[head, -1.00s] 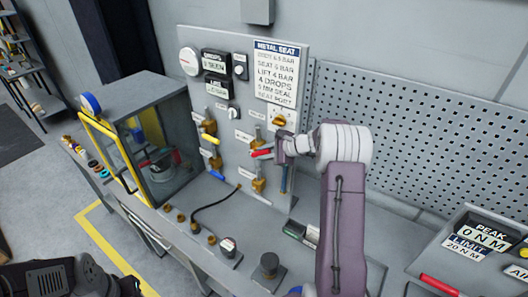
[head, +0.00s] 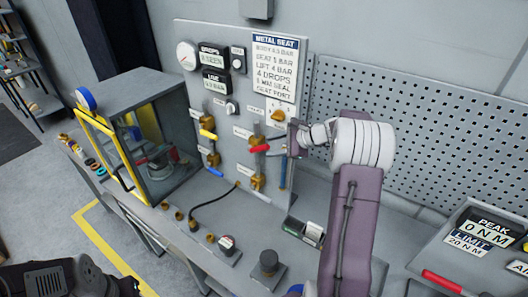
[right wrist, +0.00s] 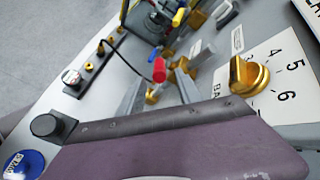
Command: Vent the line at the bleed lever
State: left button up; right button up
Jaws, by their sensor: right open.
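A red-handled lever (head: 259,149) sits on a brass valve on the upright panel (head: 235,130), its handle roughly level. It also shows end-on in the right wrist view (right wrist: 159,70). A yellow lever (head: 207,134), a blue lever (head: 214,172) and an upright blue handle (head: 282,173) are on nearby pipework. The small labels are too blurred to tell which is the bleed lever. My right gripper (head: 290,140) is open and empty, just right of the red handle and apart from it. Its grey fingers (right wrist: 160,92) show in the wrist view.
A brass pointer knob (head: 277,115) is close above my right gripper. A yellow-framed cabinet (head: 148,85) stands left. A black hose (head: 212,203) and a black knob (head: 268,264) are on the bench. A perforated board (head: 420,130) is behind my arm.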

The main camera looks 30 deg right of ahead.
jog(key=v, duration=0.3)
jog(key=shift+s, duration=0.15)
